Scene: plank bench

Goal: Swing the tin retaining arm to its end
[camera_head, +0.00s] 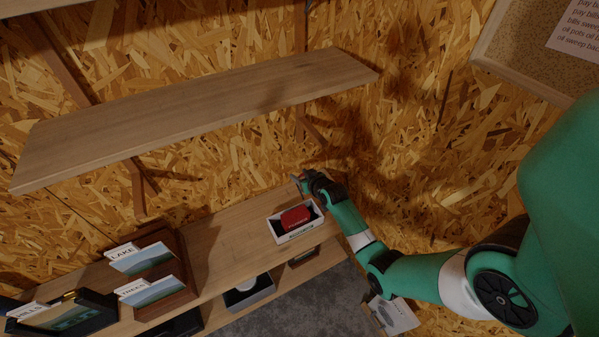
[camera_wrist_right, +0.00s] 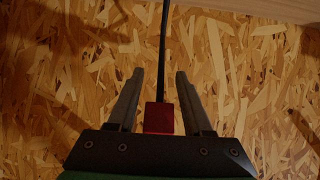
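A red tin (camera_head: 296,217) sits in a small white tray (camera_head: 299,235) on the wooden bench. My right gripper (camera_head: 300,180) is at the back edge of the bench, just behind the tray. In the right wrist view its two grey fingers (camera_wrist_right: 158,78) stand apart. A small red piece (camera_wrist_right: 158,118) and a thin dark rod (camera_wrist_right: 162,45) show between them, with visible gaps on both sides. I cannot tell whether the rod is the retaining arm. No retaining arm can be made out clearly in the head view. My left gripper is not in view.
A wooden shelf (camera_head: 190,115) hangs above the bench. Card holders with picture cards (camera_head: 140,258) stand at the left. A grey box (camera_head: 249,292) is below the bench's front edge. A corkboard (camera_head: 530,50) is at upper right. The bench (camera_head: 235,240) left of the tray is bare.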

